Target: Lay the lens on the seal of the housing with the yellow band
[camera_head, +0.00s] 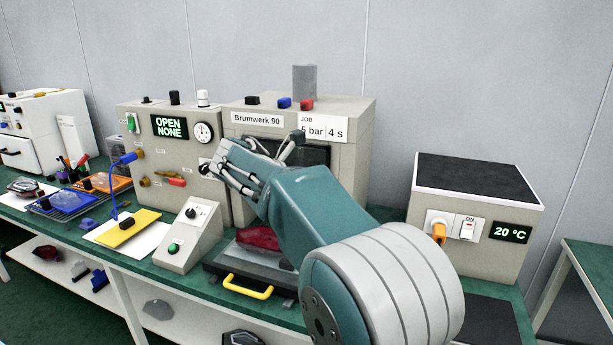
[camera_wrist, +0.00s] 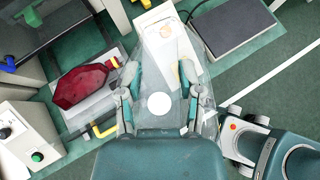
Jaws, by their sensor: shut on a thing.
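My gripper (camera_head: 226,166) is raised in front of the press; it also shows in the wrist view (camera_wrist: 160,72). It is shut on a clear, see-through piece, apparently the lens (camera_wrist: 158,55), which spans its fingers. The lens is hard to make out in the head view. A dark red, faceted part (camera_head: 258,238) lies on the press's pulled-out tray, below my gripper; in the wrist view this red part (camera_wrist: 85,87) is left of the fingers.
The press tray has a yellow handle (camera_head: 247,287). A control box (camera_head: 193,236) stands left of it. Further left are a yellow plate (camera_head: 130,228), a blue tray (camera_head: 44,206) and an orange tray (camera_head: 120,184). A dark-topped heater box (camera_head: 478,185) stands right. Several parts lie on the lower shelf.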

